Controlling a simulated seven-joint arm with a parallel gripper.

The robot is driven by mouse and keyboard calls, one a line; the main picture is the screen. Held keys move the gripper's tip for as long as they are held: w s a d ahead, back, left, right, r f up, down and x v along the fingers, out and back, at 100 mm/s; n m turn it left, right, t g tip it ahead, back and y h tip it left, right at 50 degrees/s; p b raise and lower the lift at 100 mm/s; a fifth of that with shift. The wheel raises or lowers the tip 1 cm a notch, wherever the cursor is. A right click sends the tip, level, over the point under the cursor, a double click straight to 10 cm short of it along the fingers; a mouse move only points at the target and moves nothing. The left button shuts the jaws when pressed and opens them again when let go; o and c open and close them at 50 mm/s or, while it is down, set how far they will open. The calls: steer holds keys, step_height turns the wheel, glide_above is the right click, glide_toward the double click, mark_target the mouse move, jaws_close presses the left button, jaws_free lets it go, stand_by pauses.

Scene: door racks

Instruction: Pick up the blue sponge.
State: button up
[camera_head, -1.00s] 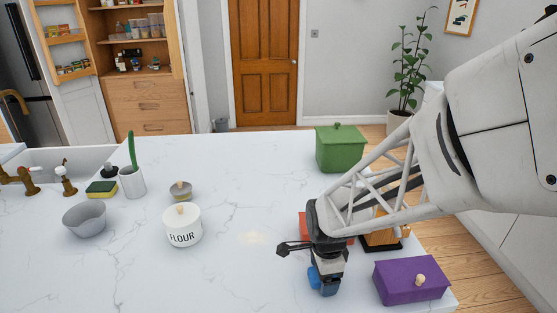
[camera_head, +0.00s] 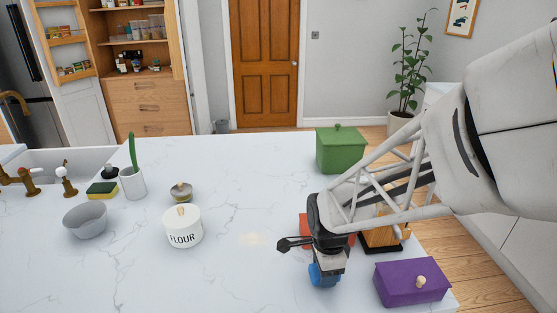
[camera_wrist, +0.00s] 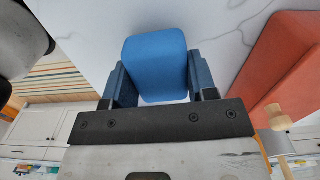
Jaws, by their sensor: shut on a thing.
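The blue sponge (camera_wrist: 156,64) sits between the two fingers of my gripper (camera_wrist: 160,85) in the wrist view, with a finger against each side. In the head view, the blue sponge (camera_head: 324,274) shows at the lower end of my gripper (camera_head: 326,268), low over the right part of the white counter. The gripper is shut on it. The gripper body hides part of the sponge in the head view, and I cannot tell there whether it touches the counter.
A purple box (camera_head: 411,282) stands close to the right of the gripper. A red box (camera_head: 305,226) and a wooden block (camera_head: 382,236) are behind it. A green box (camera_head: 341,150) is at the back. The counter (camera_head: 235,280) left of the gripper is clear up to the flour jar (camera_head: 183,227).

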steer(key=shift+r, duration=0.65)
steer(key=shift+s+r, duration=0.25)
steer(key=s+d+r, duration=0.1)
steer(key=s, duration=1.4)
steer(key=shift+s+r, duration=0.2)
